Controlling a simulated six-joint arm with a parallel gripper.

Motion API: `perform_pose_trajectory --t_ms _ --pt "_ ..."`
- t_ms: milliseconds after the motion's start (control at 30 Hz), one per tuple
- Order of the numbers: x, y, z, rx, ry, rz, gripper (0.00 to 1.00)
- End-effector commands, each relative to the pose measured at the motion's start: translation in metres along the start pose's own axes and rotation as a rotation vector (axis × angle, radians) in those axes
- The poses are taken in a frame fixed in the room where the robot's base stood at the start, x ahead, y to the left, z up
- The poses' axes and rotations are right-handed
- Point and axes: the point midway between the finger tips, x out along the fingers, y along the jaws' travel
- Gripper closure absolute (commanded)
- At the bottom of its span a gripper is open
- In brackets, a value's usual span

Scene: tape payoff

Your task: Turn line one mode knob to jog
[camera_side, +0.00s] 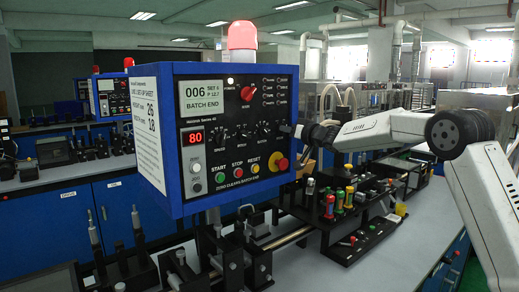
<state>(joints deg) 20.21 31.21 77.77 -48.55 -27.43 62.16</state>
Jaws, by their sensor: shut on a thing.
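The blue control box (175,90) stands left of centre, its black front panel facing the camera. Across its middle runs a row of small black knobs (243,131) with labels too small to read for certain. My gripper (290,130) reaches in from the right and is shut at the right end of this row, on what looks like the rightmost black knob. The jaws hide that knob, so its pointer direction cannot be told. A red selector knob (247,93) sits higher on the panel, its pointer tilted up to the right.
The panel has a BATCH END screen (204,95), a red 80 readout (193,137), green, red and yellow buttons (238,169) and a red-and-yellow emergency stop (279,162). A red beacon (242,37) tops the box. Bench fixtures with coloured parts (340,200) stand below my arm.

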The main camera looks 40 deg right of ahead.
Motion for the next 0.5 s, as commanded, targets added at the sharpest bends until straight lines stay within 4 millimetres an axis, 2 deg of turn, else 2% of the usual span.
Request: perform_pose_trajectory --t_ms 200,500 --pt "0.0001 0.0004 -0.0004 0.146 0.001 0.000 1.00" --pt "0.0001 0.0004 -0.0004 0.236 0.001 0.000 1.00"
